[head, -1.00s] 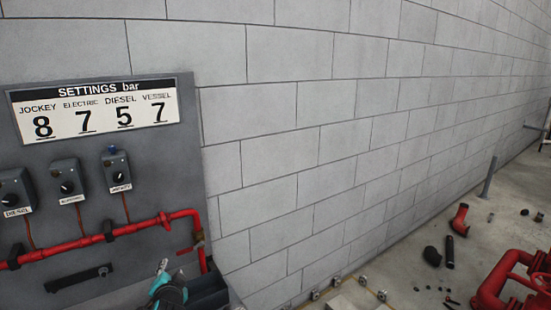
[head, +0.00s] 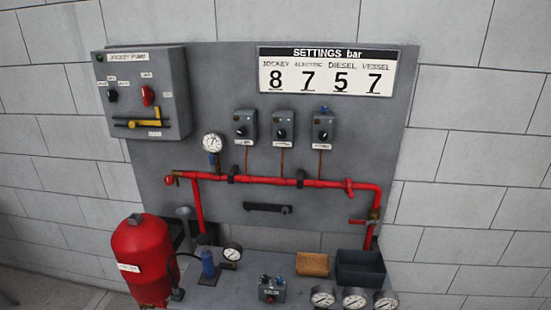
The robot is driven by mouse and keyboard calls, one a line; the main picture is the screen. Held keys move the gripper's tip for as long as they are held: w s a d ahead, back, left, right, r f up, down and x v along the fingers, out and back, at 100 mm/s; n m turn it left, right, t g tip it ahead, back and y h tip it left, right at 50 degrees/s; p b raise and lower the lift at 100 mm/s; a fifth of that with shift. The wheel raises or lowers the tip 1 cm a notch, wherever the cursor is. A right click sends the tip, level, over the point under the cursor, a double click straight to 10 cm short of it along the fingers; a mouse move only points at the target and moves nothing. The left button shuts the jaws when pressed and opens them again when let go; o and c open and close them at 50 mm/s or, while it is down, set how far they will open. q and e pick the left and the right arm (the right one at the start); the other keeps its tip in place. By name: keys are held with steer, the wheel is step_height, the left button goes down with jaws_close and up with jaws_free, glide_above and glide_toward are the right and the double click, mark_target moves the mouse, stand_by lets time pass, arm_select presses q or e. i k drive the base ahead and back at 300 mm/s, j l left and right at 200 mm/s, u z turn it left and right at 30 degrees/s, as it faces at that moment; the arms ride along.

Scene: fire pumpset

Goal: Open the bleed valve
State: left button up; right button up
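A red pipe (head: 265,181) runs across the grey panel (head: 330,230). At its right end it bends down to a small brass valve (head: 374,214) with a red lever (head: 358,221) that points left, roughly level. At the pipe's left end is another small red and brass fitting (head: 171,180). I read no label on either, so I cannot tell for certain which is the bleed valve. Neither of my grippers is in view.
A gauge (head: 212,143) and several switch boxes (head: 283,129) sit above the pipe. Below are a bench (head: 220,291), a dark bin (head: 360,268), a tan box (head: 312,264) and loose gauges (head: 355,298). A red tank (head: 147,258) stands left.

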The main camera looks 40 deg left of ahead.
mark_target(170, 180)
steer(key=u, duration=2.15)
